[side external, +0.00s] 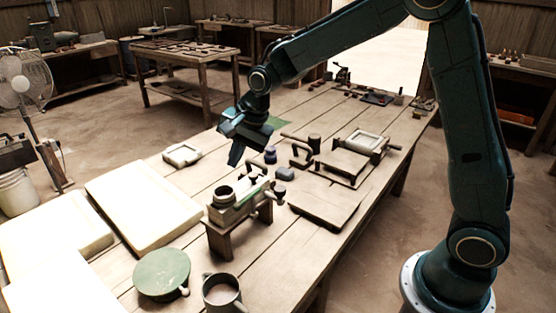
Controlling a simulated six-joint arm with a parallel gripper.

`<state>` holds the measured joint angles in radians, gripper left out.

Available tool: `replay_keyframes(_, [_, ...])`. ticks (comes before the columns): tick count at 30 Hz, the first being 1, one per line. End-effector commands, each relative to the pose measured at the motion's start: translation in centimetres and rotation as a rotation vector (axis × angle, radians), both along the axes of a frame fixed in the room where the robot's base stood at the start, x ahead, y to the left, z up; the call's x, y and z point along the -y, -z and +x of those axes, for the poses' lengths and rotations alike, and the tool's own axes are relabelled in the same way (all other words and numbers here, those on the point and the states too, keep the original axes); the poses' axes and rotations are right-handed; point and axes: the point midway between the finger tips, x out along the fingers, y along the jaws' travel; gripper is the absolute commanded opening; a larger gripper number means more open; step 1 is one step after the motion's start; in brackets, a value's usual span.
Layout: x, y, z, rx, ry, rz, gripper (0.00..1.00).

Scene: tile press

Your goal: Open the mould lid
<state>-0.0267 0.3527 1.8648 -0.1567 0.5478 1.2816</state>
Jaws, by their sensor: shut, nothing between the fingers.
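My gripper (235,156) is shut and empty. It points down above the middle of the table, left of the press items and apart from everything. A pale, square-framed mould (365,142) with a short side handle sits at the right of the table. A flat wooden plate (343,163) lies beside it, in front; I cannot tell whether this is its lid or how the two are joined. A smaller pale block with a recess (182,154) lies on the table left of my gripper. I cannot tell for sure which piece is the mould lid.
A small bench device (235,208) with a round cup on top stands below my gripper in the picture. Bottles and handled tools crowd the middle.

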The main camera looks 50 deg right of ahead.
Motion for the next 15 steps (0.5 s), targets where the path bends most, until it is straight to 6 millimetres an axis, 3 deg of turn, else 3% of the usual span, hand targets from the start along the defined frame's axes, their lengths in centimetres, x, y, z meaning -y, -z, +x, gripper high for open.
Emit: replay_keyframes(15, [-0.2, 1.4, 0.6, -0.003, 0.004, 0.002, 0.00])
